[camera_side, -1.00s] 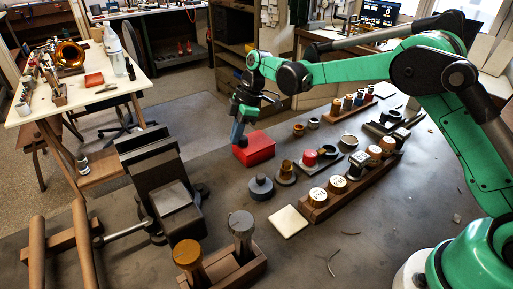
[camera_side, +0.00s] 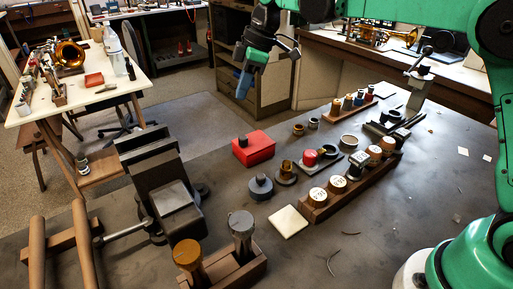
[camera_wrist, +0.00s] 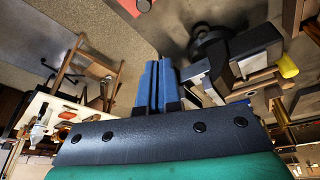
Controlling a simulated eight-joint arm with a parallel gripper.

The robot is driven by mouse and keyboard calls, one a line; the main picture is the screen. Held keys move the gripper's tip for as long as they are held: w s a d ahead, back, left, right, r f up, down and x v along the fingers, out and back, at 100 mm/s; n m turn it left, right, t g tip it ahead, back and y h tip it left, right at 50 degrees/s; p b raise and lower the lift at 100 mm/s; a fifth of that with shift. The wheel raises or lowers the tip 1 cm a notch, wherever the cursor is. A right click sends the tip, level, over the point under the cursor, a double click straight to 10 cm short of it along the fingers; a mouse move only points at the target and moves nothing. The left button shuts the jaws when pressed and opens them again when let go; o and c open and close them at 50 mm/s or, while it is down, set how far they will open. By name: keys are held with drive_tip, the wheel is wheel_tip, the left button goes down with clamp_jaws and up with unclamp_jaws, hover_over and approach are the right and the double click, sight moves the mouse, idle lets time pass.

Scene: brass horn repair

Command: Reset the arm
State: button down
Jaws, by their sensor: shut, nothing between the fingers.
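My gripper (camera_side: 242,82) hangs high above the bench, up and left of the red box, with clear air around it in the side view. Its blue fingers are together and empty. In the wrist view the two blue fingers (camera_wrist: 157,86) lie side by side with nothing held. My green arm rises at the right of the side view and runs off its top edge.
A red box (camera_side: 256,150) with a dark knob sits on the dark bench (camera_side: 400,215). A dark vise-like block (camera_side: 160,180) stands left of it. Wooden racks with jars (camera_side: 318,197) stand right. The front right bench is mostly clear.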

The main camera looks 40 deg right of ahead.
drive_tip(key=s+d+f+m+t+h, duration=0.1)
drive_tip(key=s+d+m+t, duration=0.1)
drive_tip(key=s+m, duration=0.4)
drive_tip(key=s+d+f+m+t+h, duration=0.2)
drive_tip(key=s+m, duration=0.4)
drive_tip(key=s, duration=0.6)
drive_tip(key=shift+d+f+t, duration=0.3)
drive_tip(key=shift+d+t, duration=0.2)
drive_tip(key=shift+d, duration=0.75)
